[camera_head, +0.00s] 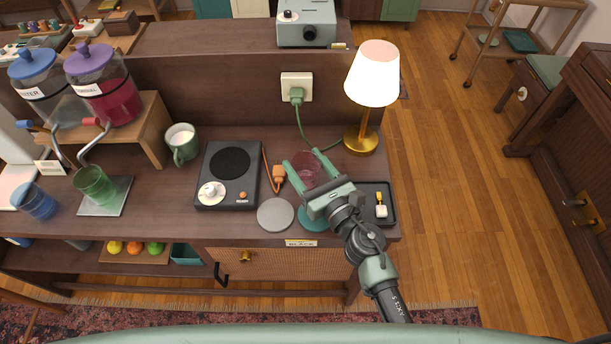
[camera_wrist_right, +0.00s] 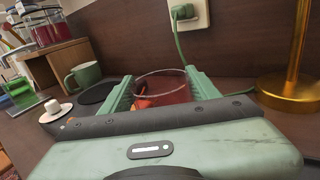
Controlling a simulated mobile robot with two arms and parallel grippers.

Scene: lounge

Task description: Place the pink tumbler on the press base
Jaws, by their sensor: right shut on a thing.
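The pink tumbler (camera_head: 307,164), clear and reddish, is between the green fingers of my right gripper (camera_head: 302,173) above the right part of the counter. My right gripper is shut on it. In the right wrist view the tumbler (camera_wrist_right: 163,87) sits upright between the two fingers, its lower part hidden by the gripper body. I cannot tell whether it touches the counter. No part is plainly marked as the press base; a flat metal plate (camera_head: 104,211) under the dispenser spouts holds a green tumbler (camera_head: 95,185). My left gripper is not in view.
A grey disc (camera_head: 275,215) and a teal disc (camera_head: 313,222) lie near the front edge. A hot plate (camera_head: 228,174), green mug (camera_head: 181,144), blue tumbler (camera_head: 36,202) and two dispensers (camera_head: 104,85) stand left. A lamp (camera_head: 370,85) and dark tray (camera_head: 374,190) are right.

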